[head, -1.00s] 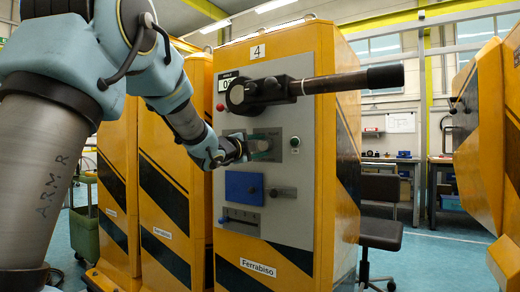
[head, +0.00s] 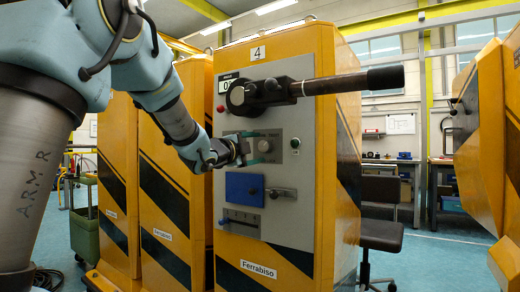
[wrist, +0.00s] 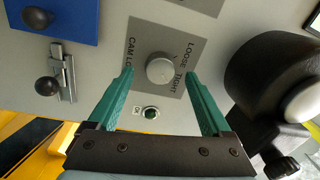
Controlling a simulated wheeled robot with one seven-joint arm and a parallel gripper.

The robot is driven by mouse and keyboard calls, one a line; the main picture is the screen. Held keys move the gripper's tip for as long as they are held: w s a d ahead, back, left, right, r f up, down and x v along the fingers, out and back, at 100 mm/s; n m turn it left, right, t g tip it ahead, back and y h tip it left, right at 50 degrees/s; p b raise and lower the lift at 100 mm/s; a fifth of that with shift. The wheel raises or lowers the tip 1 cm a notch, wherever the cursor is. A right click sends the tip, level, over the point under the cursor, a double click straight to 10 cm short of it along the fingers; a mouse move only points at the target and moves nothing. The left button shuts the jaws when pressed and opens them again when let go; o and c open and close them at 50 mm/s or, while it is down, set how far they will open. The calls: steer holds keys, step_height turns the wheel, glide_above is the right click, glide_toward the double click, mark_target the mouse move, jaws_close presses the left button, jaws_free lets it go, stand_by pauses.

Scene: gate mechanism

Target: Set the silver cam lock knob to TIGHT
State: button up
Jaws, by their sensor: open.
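The silver cam lock knob (wrist: 160,70) is a round knob on a grey plate (wrist: 146,36) marked CAM LOCK, LOOSE and TIGHT. It also shows in the head view (head: 265,146) on the front of cabinet 4. I cannot tell which mark the knob points to. My gripper (wrist: 159,75) is open, with one teal finger on each side of the knob in the wrist view. In the head view my gripper (head: 253,146) is just left of the knob and no contact shows. Nothing is held.
A thick black lever (head: 320,85) sticks out above the plate; its round hub (wrist: 265,85) is close on the right in the wrist view. A green button (wrist: 151,113) sits beside the plate. A blue panel (head: 244,188) and a latch (wrist: 62,72) are below.

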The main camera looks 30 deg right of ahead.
steer(key=v, duration=0.8)
steer(key=shift+a, duration=0.1)
steer(key=w+a+f+n+y, duration=0.2)
steer(key=a+f+n+y, duration=0.5)
steer(key=a+f, duration=0.4)
steer(key=w+a+f+n+y, duration=0.2)
steer(key=a+f+n+y, duration=0.4)
steer(key=a+f+n, duration=0.45)
steer(key=s+a+f+n+g+y, duration=0.2)
steer(key=s+a+f+n+g, duration=0.25)
steer(key=s+a+f, duration=0.35)
steer(key=s+a+f+n+g+y, duration=0.1)
steer(key=s+a+f+n+g, duration=0.2)
steer(key=s+a+f+n, duration=0.5)
step_height(320, 180, up, 30)
steer(key=s+d+m+p, duration=0.2)
steer(key=m+p, duration=0.1)
steer(key=p, duration=2.4)
steer(key=shift+s, duration=0.25)
